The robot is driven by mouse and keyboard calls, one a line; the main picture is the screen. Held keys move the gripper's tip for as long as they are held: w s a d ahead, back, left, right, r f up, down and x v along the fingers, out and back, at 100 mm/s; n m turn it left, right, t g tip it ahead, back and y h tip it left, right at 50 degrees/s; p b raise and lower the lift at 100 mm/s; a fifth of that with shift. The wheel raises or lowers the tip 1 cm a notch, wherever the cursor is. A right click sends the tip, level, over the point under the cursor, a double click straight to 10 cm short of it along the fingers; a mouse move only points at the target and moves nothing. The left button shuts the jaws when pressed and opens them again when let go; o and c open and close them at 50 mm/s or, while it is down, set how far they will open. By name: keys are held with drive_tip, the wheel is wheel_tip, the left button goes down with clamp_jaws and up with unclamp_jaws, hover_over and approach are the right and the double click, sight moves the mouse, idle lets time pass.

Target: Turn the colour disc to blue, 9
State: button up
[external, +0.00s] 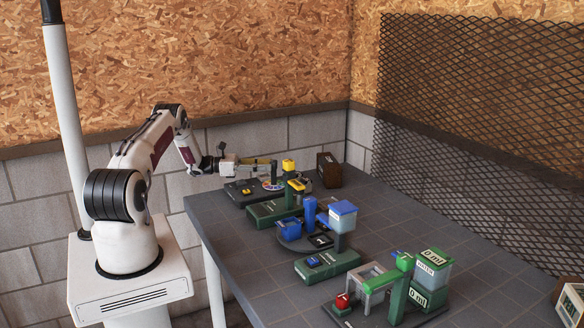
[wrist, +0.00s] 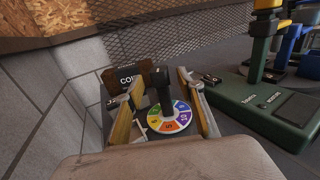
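The colour disc (wrist: 168,124) is a round plate with coloured, numbered sectors, seen in the wrist view. A black upright post (wrist: 163,88) stands at the disc. My gripper (wrist: 158,90) is open, with one finger to the left of the post and one to the right, and gaps on both sides. The numbers are too small to read surely.
A green base (wrist: 275,110) with a yellow-topped post stands to the right. In the external view, blue containers (external: 289,229), a white-and-blue tank (external: 342,215) and a green-framed water station (external: 402,280) stand nearer. A brown box (external: 328,170) is behind. The table's left strip is clear.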

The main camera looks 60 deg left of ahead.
sight(273, 164)
drive_tip(key=shift+x, duration=1.6)
clamp_jaws()
